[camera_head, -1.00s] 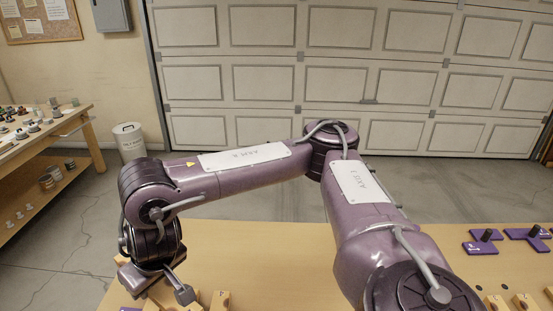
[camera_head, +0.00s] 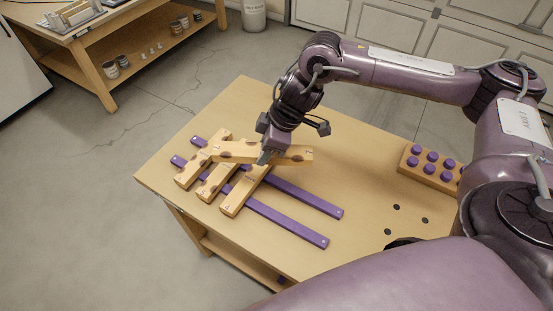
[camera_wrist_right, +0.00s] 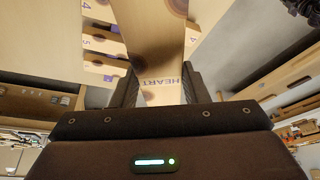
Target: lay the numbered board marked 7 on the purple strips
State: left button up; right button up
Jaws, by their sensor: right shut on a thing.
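Two purple strips (camera_head: 290,190) (camera_head: 285,223) lie parallel on the bench, running from upper left to lower right. Three wooden boards (camera_head: 190,174) (camera_head: 212,186) (camera_head: 240,198) lie across their left part, side by side. My right gripper (camera_head: 266,154) is shut on another wooden board (camera_head: 294,154), held over the far ends of these boards. In the right wrist view the held board (camera_wrist_right: 158,55) shows the word HEART between the fingers (camera_wrist_right: 158,90); I cannot read a 7 on it. It covers part of the strips and boards. My left gripper is not in view.
A wooden block with several purple pegs (camera_head: 428,170) stands at the right of the bench. Several dark round spots (camera_head: 396,207) mark the bench top near it. The right part of the strips is bare. A side table (camera_head: 100,40) stands at the back left.

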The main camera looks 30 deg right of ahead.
aim_at(274, 161)
jog(key=n, duration=0.1)
jog(key=f+n+g, duration=0.1)
jog(key=n, duration=0.1)
jog(key=shift+s+d+f+n+p, duration=0.1)
jog(key=shift+s+d+n+p, duration=0.1)
jog(key=shift+n+p, duration=0.15)
jog(key=n, duration=0.1)
jog(key=f+n+g, duration=0.1)
jog(key=n+p, duration=0.1)
jog(key=shift+s+d+f+g+y, duration=0.15)
jog(key=shift+s+d+g+y, duration=0.1)
jog(key=shift+g+y, duration=0.05)
jog(key=n, duration=0.1)
jog(key=f+n+g, duration=0.1)
jog(key=n, duration=0.1)
jog(key=f+n+p, duration=0.1)
jog(key=shift+s+d+g, duration=0.3)
jog(key=shift+s, duration=0.05)
pick_arm(q)
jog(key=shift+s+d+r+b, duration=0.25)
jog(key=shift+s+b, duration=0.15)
jog(key=shift+b, duration=0.85)
pick_arm(e)
jog(key=f, duration=0.1)
jog(key=f+n, duration=0.2)
jog(key=shift+s+d+f+h, duration=0.15)
jog(key=shift+s+d+h, duration=0.1)
jog(key=shift+h, duration=0.15)
